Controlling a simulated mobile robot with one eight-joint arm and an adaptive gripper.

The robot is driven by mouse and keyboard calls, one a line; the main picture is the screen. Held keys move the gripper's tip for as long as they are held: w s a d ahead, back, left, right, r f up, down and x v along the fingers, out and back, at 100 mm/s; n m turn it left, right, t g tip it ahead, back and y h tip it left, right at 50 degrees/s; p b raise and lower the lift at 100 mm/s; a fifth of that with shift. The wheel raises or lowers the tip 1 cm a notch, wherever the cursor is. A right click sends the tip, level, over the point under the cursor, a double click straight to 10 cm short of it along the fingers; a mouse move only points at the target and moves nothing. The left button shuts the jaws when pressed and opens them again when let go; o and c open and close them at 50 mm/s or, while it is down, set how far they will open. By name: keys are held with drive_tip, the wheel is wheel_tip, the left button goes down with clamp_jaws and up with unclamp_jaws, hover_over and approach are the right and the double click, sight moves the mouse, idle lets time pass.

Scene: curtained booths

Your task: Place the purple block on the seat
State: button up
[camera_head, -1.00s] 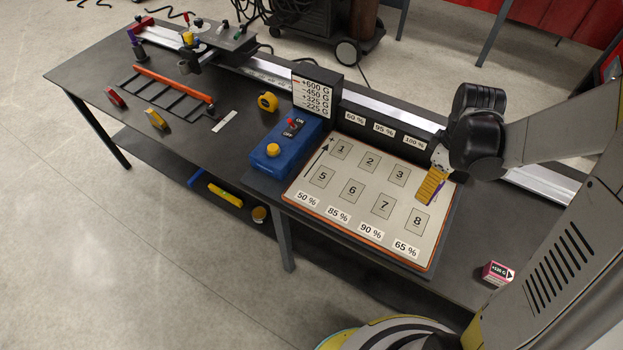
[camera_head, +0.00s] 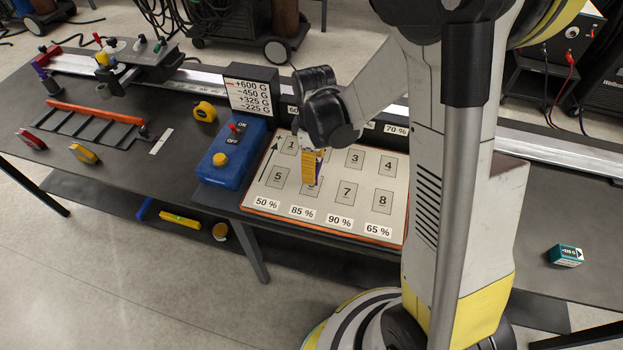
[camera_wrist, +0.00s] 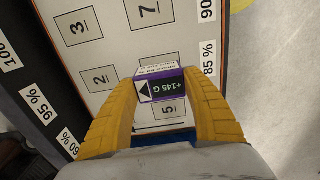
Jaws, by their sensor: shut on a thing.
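The purple block (camera_wrist: 162,89), labelled "+145 G", is between the two yellow fingers of my gripper (camera_wrist: 160,84) in the wrist view. In the head view my gripper (camera_head: 313,178) points down at the white numbered board (camera_head: 268,199), near square 6. The purple block (camera_head: 319,168) shows there only as a thin strip beside the fingers. The board has printed numbered squares; I cannot tell which is the seat. Square 6 is mostly hidden by my gripper and the block. I cannot tell whether the block touches the board.
A blue switch box (camera_head: 232,160) stands left of the board, with a sign (camera_head: 252,97) of weights behind it. A teal block (camera_head: 566,255) lies on the table at the right. Squares 7 (camera_head: 346,193) and 8 (camera_head: 382,201) look bare. My arm hides the table right of the board.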

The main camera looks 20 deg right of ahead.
drive_tip(key=shift+a+f, duration=0.2)
drive_tip(key=shift+f, duration=0.2)
drive_tip(key=shift+f+b, duration=1)
drive_tip(key=shift+f, duration=0.7)
drive_tip(key=shift+f, duration=0.2)
drive_tip(key=o, duration=1.4)
drive_tip(key=shift+r, duration=0.1)
